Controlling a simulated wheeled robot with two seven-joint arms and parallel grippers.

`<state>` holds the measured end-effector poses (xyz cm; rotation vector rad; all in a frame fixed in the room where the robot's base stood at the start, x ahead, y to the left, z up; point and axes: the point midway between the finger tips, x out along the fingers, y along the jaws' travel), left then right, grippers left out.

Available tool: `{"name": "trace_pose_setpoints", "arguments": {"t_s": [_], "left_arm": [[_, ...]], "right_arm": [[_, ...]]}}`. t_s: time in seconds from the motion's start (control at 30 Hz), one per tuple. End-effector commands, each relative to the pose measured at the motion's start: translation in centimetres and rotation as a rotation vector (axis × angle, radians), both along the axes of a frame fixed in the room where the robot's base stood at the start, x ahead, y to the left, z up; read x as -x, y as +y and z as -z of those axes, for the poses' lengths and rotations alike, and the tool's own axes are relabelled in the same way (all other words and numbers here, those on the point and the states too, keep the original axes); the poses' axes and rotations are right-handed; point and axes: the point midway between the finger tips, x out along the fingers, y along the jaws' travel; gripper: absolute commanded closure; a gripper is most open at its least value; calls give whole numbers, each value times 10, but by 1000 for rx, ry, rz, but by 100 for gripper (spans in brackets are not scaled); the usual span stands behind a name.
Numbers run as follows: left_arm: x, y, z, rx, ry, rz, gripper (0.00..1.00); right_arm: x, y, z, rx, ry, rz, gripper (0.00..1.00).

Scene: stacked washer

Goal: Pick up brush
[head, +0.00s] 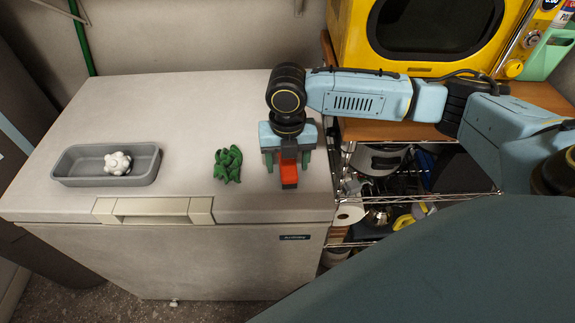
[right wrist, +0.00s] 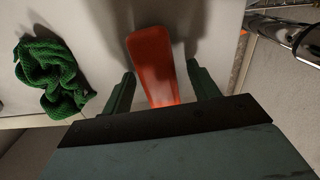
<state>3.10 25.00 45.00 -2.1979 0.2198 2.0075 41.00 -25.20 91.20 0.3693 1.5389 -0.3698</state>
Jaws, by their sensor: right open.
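The brush (head: 289,170), as far as it shows, is an orange-red piece with a dark end, lying on the white chest top near its right front edge. In the right wrist view its flat, rounded orange part (right wrist: 151,55) runs between my two green fingers. My right gripper (head: 287,163) points down over the brush, open, one finger on each side with a gap to each. The rest of the brush is hidden beneath the gripper. I cannot tell its height above the top. My left gripper is not in view.
A crumpled green cloth (head: 228,165) lies just left of the brush. A grey tray (head: 75,165) holding a white knobbly object (head: 118,163) sits farther left. A wire shelf (head: 400,190) with clutter and a yellow microwave (head: 350,45) stand to the right.

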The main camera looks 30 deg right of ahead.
Motion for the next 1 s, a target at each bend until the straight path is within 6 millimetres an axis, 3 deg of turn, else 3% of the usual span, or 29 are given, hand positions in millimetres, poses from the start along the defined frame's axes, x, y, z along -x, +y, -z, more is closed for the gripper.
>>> {"name": "trace_pose_setpoints", "arguments": {"t_s": [0.23, 0.6, 0.87, 1.0], "left_arm": [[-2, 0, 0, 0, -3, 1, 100], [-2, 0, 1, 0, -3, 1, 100], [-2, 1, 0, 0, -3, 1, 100], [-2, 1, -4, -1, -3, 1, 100]], "right_arm": [[0, 0, 4, 0, 0, 0, 40], [0, 0, 4, 0, 0, 1, 88], [0, 0, 1, 0, -1, 1, 89], [-1, 0, -16, -1, -4, 0, 89]]}}
